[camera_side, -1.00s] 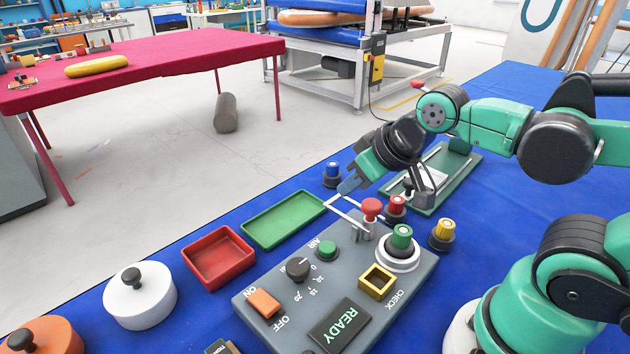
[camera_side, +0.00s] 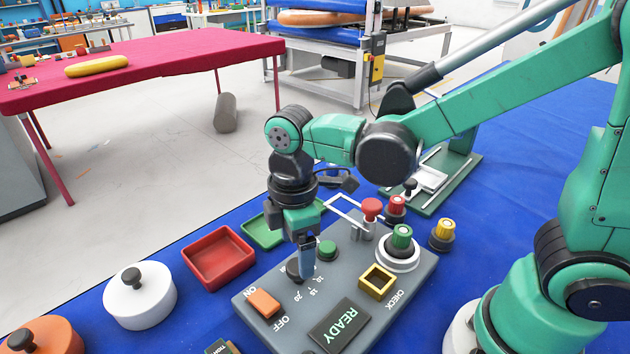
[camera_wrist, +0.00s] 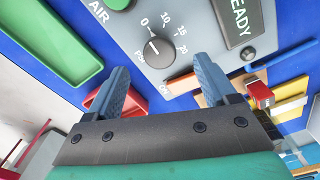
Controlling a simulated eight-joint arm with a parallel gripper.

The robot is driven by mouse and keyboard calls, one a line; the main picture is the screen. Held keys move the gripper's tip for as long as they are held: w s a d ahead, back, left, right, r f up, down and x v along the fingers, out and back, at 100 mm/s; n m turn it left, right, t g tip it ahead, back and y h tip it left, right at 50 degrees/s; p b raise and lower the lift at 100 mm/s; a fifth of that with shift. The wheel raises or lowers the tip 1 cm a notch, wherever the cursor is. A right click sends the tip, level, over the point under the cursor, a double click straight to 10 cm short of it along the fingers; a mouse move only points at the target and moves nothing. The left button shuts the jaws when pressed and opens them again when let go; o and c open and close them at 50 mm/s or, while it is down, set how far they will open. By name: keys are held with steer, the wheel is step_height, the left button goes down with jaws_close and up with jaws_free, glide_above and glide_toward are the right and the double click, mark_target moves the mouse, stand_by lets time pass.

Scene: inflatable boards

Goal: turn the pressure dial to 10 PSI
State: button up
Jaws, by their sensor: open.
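The pressure dial (camera_wrist: 158,51) is a round dark knob on the grey control panel (camera_side: 338,262), with the marks 0, 10, 15 and 20 around it. In the wrist view its white pointer line appears to face the 0 mark. In the side view the dial (camera_side: 293,270) is partly hidden by my gripper (camera_side: 305,274), which points down at it. In the wrist view my gripper (camera_wrist: 160,66) is open, its two blue-grey fingers apart with the dial between and just beyond their tips.
A green button (camera_side: 327,250), an orange switch (camera_side: 264,303), a yellow square socket (camera_side: 377,282), a red-topped lever (camera_side: 372,208) and a READY display (camera_side: 340,324) share the panel. Red (camera_side: 220,258) and green (camera_side: 258,232) trays lie behind it.

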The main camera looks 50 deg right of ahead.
steer(key=shift+f, duration=1.75)
jaws_close()
